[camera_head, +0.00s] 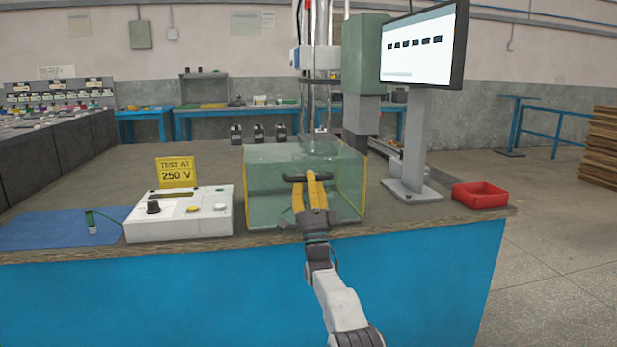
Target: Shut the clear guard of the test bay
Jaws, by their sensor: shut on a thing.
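The test bay (352,205) is a clear, green-tinted box with yellow edges near the front of the bench. Its clear guard (265,200) shows as a pane across the front of the bay, with a dark bar handle (290,179) on it. My gripper (312,178) reaches up from the bench's front edge. Its yellow fingers are shut on the handle and hide its middle. I cannot tell whether the guard sits fully against the bay frame. What is inside the bay is not clear through the tinted panes.
A white control box (180,224) with a yellow "TEST AT 250 V" sign (176,172) stands left of the bay. A green cylinder (90,222) stands on a blue mat (40,230). A monitor (424,48) and a red tray (479,195) are on the right.

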